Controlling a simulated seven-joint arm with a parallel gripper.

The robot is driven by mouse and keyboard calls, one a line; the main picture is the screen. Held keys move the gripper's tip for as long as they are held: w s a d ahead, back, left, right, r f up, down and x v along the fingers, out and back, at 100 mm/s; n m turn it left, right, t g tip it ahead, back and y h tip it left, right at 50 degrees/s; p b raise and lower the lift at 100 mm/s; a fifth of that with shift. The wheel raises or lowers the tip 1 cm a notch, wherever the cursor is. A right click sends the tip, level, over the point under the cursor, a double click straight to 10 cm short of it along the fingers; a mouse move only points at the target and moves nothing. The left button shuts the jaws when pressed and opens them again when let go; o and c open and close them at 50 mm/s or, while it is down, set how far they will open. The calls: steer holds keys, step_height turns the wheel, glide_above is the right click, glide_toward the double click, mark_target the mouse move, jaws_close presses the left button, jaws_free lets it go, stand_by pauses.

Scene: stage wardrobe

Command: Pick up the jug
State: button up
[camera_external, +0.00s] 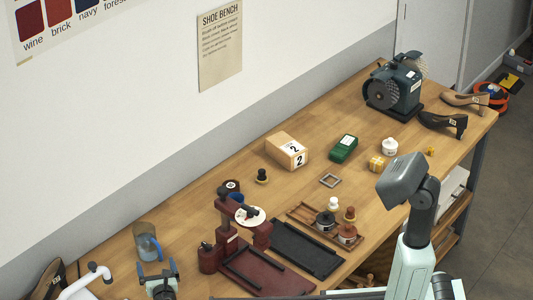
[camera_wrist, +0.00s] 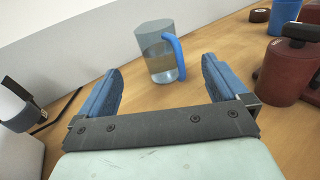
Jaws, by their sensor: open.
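The jug (camera_wrist: 157,52) is clear, with a blue handle on its right side and what looks like liquid inside. It stands upright on the wooden bench, ahead of my gripper (camera_wrist: 162,88) in the wrist view. My gripper is open, its two blue-padded fingers apart with nothing between them. In the external view the jug (camera_external: 147,241) stands near the wall at the lower left, and my gripper (camera_external: 158,268) is just in front of it. The jug appears to be beyond the fingertips, not touching them.
A dark red press (camera_external: 222,240) stands right of the jug; its red cylinder (camera_wrist: 286,70) shows in the wrist view. A blue cup (camera_wrist: 285,14) is behind it. A white and black object (camera_wrist: 16,108) is at the left. The bench around the jug is clear.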

mark_target(147, 242)
steer(key=shift+s+f, duration=0.2)
steer(key=shift+s, duration=0.1)
steer(key=shift+w+a+n, duration=0.1)
steer(key=shift+w+n, duration=0.1)
steer(key=shift+n, duration=0.1)
steer(key=x, duration=1.3)
steer(key=shift+a+r, duration=0.3)
steer(key=shift+r, duration=0.1)
steer(key=c, duration=1.2)
